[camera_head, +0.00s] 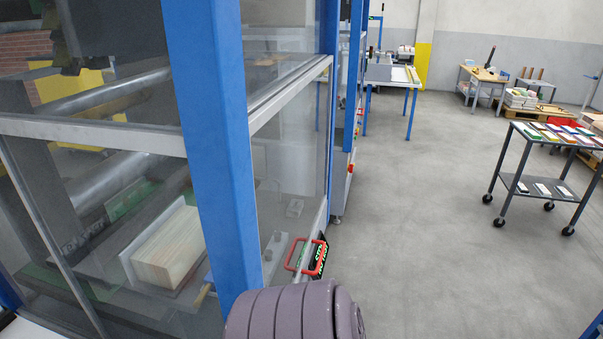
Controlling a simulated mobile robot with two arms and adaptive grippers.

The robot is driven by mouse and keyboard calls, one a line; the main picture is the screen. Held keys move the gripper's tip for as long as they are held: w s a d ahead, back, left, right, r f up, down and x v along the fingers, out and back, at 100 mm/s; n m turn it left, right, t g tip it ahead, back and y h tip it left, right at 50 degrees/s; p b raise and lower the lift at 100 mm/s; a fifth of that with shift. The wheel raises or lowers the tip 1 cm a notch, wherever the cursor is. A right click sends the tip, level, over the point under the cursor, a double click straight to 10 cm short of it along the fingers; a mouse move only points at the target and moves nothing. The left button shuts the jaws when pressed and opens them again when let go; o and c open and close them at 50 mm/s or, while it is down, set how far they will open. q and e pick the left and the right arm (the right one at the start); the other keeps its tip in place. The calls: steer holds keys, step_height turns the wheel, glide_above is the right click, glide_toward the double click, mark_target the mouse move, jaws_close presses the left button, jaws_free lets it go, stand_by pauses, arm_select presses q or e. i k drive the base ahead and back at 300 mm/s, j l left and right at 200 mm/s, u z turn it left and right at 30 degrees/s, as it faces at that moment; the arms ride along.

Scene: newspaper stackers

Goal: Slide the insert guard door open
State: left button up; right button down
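The insert guard door appears to be the clear panel (290,165) in a pale metal frame, right of the thick blue post (208,150) of the machine. A red handle (291,262) sits low by this panel, next to a black sign (320,255) with green lettering. I cannot tell from this view whether the door is fully shut. Neither of my grippers can be made out. A ribbed purple-grey part, likely one of my arm links, fills the bottom middle just below the handle and hides what is behind it.
Behind the glass a paper stack (168,250) lies inside the machine, below metal rollers (105,95). A grey cart (545,165) with coloured stacks stands at the right. A table (390,75) and a wooden bench (482,77) stand farther back. The grey floor between is clear.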

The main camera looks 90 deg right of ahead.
mark_target(315, 204)
steer(key=z, duration=2.55)
